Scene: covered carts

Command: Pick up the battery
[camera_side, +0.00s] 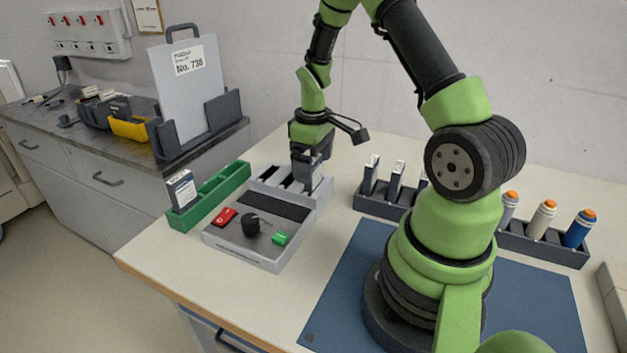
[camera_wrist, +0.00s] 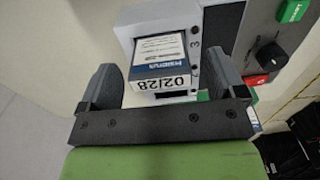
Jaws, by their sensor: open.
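A battery (camera_wrist: 163,55) with a white label and a "02/28" marking stands in the slot marked 3 of a grey charger (camera_side: 245,245). In the side view it shows only partly at my gripper (camera_side: 310,168), over the charger's back right end. In the wrist view my gripper (camera_wrist: 162,74) is open, with one finger on each side of the battery. I see gaps beside it; contact cannot be told. Another battery (camera_side: 182,190) stands in the front of a green tray (camera_side: 218,193) left of the charger.
The charger carries a red switch (camera_side: 225,216), a black knob (camera_side: 250,224) and a green button (camera_side: 280,238). A dark rack (camera_side: 375,208) with upright batteries stands to the right. Another rack (camera_side: 545,247) holds cylinders. A blue mat (camera_side: 335,310) lies in front.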

